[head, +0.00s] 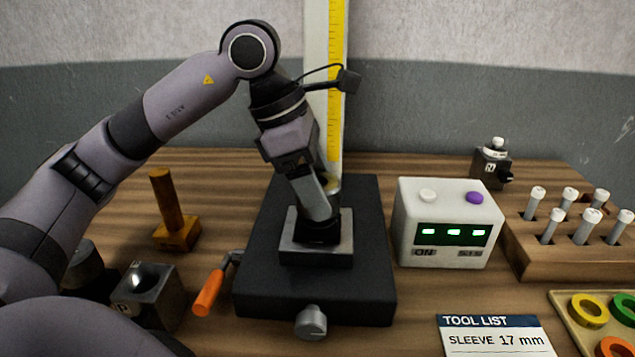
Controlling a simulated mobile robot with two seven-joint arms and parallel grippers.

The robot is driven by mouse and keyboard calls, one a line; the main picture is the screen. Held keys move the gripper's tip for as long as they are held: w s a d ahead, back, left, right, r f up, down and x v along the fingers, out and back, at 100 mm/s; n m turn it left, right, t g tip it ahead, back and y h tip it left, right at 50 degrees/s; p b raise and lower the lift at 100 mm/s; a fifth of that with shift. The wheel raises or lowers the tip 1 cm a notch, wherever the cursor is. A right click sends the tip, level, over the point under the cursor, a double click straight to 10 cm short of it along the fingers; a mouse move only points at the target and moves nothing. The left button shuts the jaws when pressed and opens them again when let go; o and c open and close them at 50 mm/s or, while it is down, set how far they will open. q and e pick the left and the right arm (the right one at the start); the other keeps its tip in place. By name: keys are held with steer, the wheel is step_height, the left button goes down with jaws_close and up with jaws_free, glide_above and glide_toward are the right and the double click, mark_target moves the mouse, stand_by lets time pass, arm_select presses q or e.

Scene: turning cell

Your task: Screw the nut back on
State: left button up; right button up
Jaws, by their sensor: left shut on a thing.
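My left gripper (318,232) points down at the middle of the black fixture (262,275), low over the grey square block (316,256) on it. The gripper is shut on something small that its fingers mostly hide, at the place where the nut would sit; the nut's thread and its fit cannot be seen. A little brass-coloured metal shows just behind the fingers. My right gripper is not in view.
An orange-handled lever (208,290) and a grey knob (311,321) stick out of the fixture. A wooden-handled tool (176,235) and a grey holder (150,300) stand left. A white control box (447,245) and a wooden rack (560,250) of several pins stand right.

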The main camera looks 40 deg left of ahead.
arm_select(q)
steer(key=shift+f, duration=0.15)
steer(key=o, duration=1.2)
steer(key=shift+o, duration=0.2)
steer(key=v, duration=0.7)
steer(key=shift+s, duration=0.1)
